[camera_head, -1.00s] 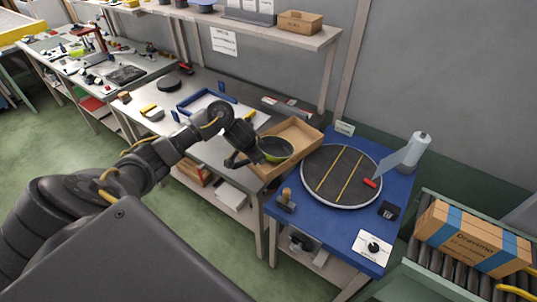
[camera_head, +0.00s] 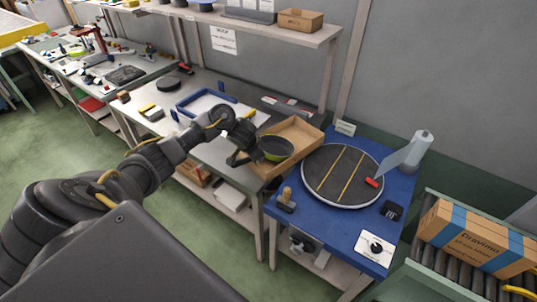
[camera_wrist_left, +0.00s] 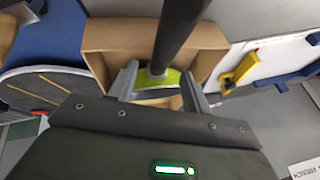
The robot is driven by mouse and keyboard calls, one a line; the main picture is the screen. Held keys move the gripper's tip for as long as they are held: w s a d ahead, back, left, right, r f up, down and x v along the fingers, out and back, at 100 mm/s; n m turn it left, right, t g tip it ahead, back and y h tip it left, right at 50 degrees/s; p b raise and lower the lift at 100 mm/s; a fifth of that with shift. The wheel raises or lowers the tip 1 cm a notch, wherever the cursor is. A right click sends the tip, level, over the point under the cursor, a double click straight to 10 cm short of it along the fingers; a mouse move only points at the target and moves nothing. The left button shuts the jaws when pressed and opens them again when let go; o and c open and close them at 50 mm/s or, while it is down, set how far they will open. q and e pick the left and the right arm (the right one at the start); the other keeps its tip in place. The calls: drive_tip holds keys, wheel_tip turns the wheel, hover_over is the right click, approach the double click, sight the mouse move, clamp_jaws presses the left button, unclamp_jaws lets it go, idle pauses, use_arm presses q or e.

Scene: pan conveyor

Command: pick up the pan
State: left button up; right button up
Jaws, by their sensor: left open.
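The pan (camera_head: 276,149) has a green rim and a dark inside. It is at the cardboard box (camera_head: 299,131) on the grey table, and seems to rest in or on it. My left gripper (camera_head: 243,153) is at the pan's left side in the head view. In the left wrist view the open fingers (camera_wrist_left: 160,88) stand on either side of the green edge of the pan (camera_wrist_left: 160,79), where the dark handle (camera_wrist_left: 180,28) begins. Contact cannot be told. Most of the pan is hidden behind the gripper in that view. My right gripper is not in view.
Right of the box, a blue table (camera_head: 345,229) carries a round dark turntable (camera_head: 326,184) with yellow lines, a wooden-handled stamp (camera_head: 286,197) and a white bottle (camera_head: 418,148). A blue-framed tray (camera_head: 186,112) lies to the left. A carton (camera_head: 470,238) sits on rollers at right.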

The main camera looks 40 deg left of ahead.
use_arm(q)
drive_tip(key=x, duration=0.4)
drive_tip(key=shift+f, duration=0.1)
drive_tip(key=shift+w, duration=0.1)
clamp_jaws()
